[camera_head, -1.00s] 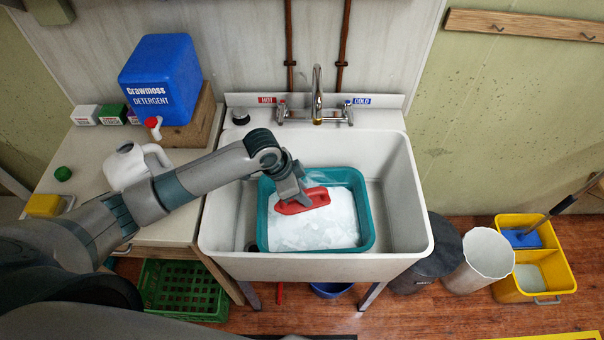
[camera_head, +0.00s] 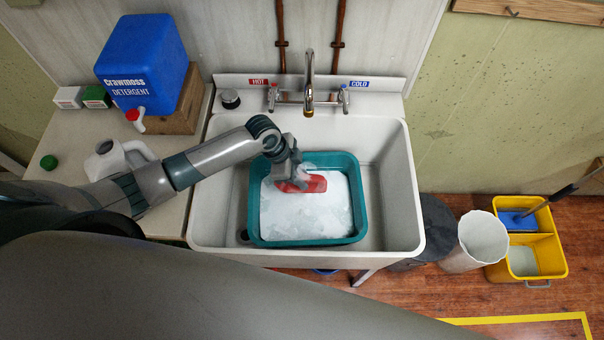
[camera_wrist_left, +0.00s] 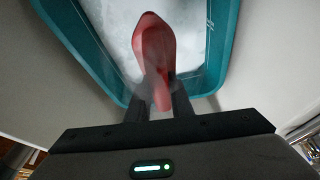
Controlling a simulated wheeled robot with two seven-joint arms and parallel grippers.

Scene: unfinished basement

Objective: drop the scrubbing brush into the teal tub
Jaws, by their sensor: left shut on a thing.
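The scrubbing brush (camera_head: 306,184) is red and sits inside the rim of the teal tub (camera_head: 255,205), at the white suds. In the head view its lower part looks partly covered by the suds. My left gripper (camera_head: 292,178) is shut on the brush from above. In the left wrist view the brush (camera_wrist_left: 155,50) lies between the two dark fingers (camera_wrist_left: 158,100), with the suds beyond it. The tub stands in the white sink. The brush's bristles are hidden. My right gripper is not in view.
The sink (camera_head: 395,190) has a faucet (camera_head: 310,85) at its back. A blue detergent container (camera_head: 142,65) and a white jug (camera_head: 108,160) stand on the left counter. A white bin (camera_head: 480,242) and yellow bucket (camera_head: 545,255) stand right of the sink.

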